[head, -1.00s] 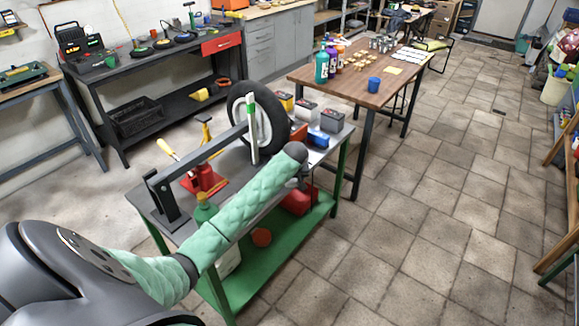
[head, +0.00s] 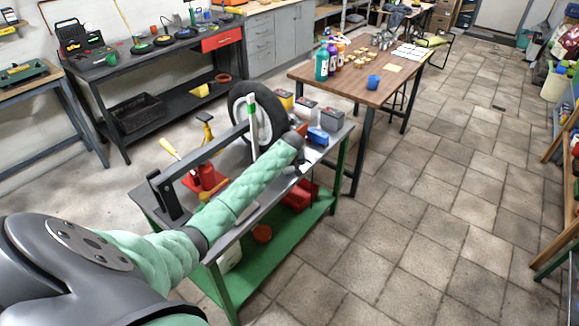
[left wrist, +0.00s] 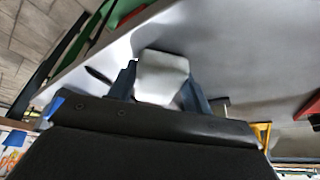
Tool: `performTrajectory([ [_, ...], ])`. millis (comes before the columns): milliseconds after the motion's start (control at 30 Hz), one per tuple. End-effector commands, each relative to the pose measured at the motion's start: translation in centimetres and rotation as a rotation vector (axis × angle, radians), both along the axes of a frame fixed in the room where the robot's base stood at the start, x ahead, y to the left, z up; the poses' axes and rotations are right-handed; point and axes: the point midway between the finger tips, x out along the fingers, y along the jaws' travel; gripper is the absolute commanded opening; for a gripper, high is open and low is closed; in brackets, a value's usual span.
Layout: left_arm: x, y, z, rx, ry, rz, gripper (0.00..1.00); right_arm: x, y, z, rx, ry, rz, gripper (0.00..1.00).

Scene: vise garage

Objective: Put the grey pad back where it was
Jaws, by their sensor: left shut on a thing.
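The grey pad (left wrist: 162,76) is a pale, blocky piece held between the two dark blue fingers of my left gripper (left wrist: 160,90) in the left wrist view. The fingers are shut on its two sides. A smooth grey metal top lies behind it; I cannot tell whether the pad touches it. In the head view my left arm, in a green quilted sleeve, reaches over the green-legged workbench (head: 233,238). Its dark wrist ends near the bench's right side, and the pad is not discernible there. My right gripper is out of view.
On the bench stand a wheel (head: 270,118), a dark arm-like frame (head: 165,195), a red jack (head: 208,177), batteries (head: 331,119) and a blue item (head: 318,136). A wooden table (head: 385,85) with bottles is behind.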

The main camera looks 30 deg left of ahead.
Motion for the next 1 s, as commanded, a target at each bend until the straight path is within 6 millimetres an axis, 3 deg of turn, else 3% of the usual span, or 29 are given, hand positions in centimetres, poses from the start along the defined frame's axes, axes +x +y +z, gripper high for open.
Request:
performTrajectory([
  [200,0.0,0.0,-0.2,0.000,0.000,0.000,0.28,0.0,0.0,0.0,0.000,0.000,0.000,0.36],
  [233,0.0,0.0,-0.2,0.000,0.000,0.000,0.51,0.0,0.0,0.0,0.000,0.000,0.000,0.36],
  [333,0.0,0.0,-0.2,0.000,0.000,0.000,0.71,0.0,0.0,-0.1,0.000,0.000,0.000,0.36],
  [733,-0.1,-0.2,0.3,0.000,-0.002,-0.002,0.71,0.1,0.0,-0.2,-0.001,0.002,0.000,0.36],
  [867,-0.5,-0.6,1.7,0.000,-0.004,-0.002,0.71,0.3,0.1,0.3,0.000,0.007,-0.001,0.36],
  [1000,-1.3,-1.2,4.2,0.000,-0.005,-0.002,0.71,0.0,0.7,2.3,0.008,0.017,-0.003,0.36],
])
